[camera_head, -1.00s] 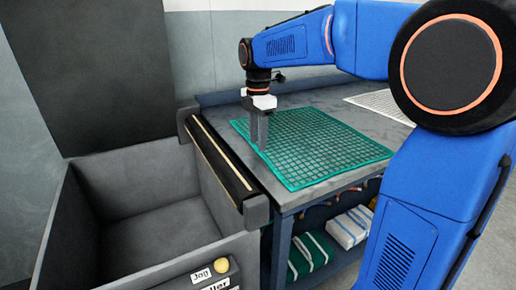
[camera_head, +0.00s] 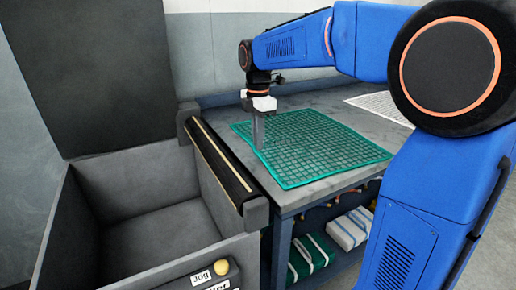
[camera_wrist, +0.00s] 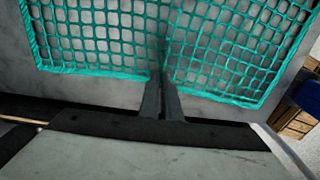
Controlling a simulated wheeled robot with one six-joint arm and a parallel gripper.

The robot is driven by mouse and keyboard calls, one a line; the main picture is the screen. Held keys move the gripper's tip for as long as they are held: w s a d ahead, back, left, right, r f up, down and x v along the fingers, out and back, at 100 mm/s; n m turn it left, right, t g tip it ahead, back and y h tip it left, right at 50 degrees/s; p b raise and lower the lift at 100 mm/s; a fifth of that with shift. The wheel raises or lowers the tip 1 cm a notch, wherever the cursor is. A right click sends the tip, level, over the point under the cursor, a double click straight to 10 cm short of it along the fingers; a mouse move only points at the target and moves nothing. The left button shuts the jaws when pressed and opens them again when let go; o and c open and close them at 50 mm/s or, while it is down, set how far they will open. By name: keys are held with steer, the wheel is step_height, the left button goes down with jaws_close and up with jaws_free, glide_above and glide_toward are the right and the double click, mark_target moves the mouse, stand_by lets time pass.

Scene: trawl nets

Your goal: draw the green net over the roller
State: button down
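The green net (camera_head: 325,145) lies flat on the grey table, and its mesh also shows in the wrist view (camera_wrist: 235,45). My gripper (camera_head: 259,146) points down at the net's left edge, the side facing the roller. In the wrist view its two fingers (camera_wrist: 162,80) are close together and the net's edge is drawn in between them. The black roller (camera_head: 218,162), with a pale stripe along it, runs along the table's left side between grey end brackets. A strip of bare table lies between net and roller. The net is not on the roller.
A deep, open grey bin (camera_head: 150,232) stands left of the roller, with a panel and yellow button (camera_head: 221,267) at its front. A white net (camera_head: 385,103) lies at the table's back right. Folded green (camera_head: 310,255) and white (camera_head: 350,228) bundles sit on the shelf below.

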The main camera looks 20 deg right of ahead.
step_height(320, 180, up, 7)
stand_by(0.3)
steer(key=shift+f, duration=0.15)
steer(key=shift+f, duration=0.5)
steer(key=shift+a, duration=0.1)
steer(key=shift+s+a, duration=1.15)
steer(key=shift+a, duration=4.65)
steer(key=shift+s+a, duration=1.15)
steer(key=shift+a, duration=4.6)
step_height(320, 180, down, 9)
steer(key=c, duration=1.3)
jaws_free()
